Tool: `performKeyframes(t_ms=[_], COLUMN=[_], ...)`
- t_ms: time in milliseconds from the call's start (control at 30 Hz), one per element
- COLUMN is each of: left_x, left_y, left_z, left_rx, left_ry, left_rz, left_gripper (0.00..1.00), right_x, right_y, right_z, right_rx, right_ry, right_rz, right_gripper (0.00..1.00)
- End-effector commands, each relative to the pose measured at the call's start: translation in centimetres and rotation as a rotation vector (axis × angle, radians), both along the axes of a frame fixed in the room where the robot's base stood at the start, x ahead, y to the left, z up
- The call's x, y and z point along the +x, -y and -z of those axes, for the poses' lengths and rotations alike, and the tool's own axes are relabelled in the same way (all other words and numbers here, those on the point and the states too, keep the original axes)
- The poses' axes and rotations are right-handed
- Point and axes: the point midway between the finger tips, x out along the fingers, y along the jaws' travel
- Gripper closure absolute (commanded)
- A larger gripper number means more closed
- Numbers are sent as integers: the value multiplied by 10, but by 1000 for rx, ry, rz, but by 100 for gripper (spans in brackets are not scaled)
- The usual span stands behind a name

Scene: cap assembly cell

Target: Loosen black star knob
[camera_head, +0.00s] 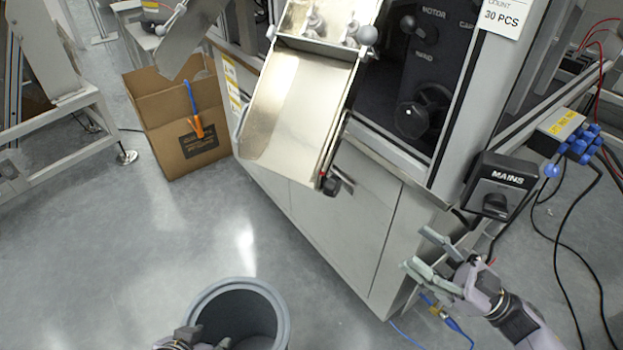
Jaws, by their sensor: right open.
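The black star knob (333,184) sits at the lower right corner of the metal chute (297,105), beside a small red part. It is small in the picture, and its lobes are hard to make out. My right gripper (421,255) is open and empty, to the right of and below the knob, in front of the machine cabinet's lower corner and well apart from the knob. My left gripper (188,341) shows only in part at the bottom edge, by the rim of a grey bin; its fingers are not clear.
The grey round bin (281,310) stands on the floor at the bottom. A cardboard box (168,126) stands left of the chute. A MAINS switch box (498,184) juts out above my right gripper. Cables (561,238) lie at the right. Floor between box and bin is clear.

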Motion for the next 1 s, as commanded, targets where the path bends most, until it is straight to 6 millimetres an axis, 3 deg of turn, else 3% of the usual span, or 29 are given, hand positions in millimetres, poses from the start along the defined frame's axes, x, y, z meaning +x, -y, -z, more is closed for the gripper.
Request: performKeyframes(t_ms=[267, 800, 1000], left_x=[3, 19, 22], left_y=[2, 7, 8], left_z=[-1, -8, -9], left_rx=[-5, -21, -25], left_ry=[16, 99, 111], left_rz=[1, 8, 9], left_gripper=[60, 60, 60], right_x=[9, 63, 76], right_y=[-18, -110, -131], right_z=[-9, -53, -63], right_rx=[1, 2, 1], right_ry=[5, 7, 4], right_rz=[-10, -8, -7], right_gripper=[48, 48, 48])
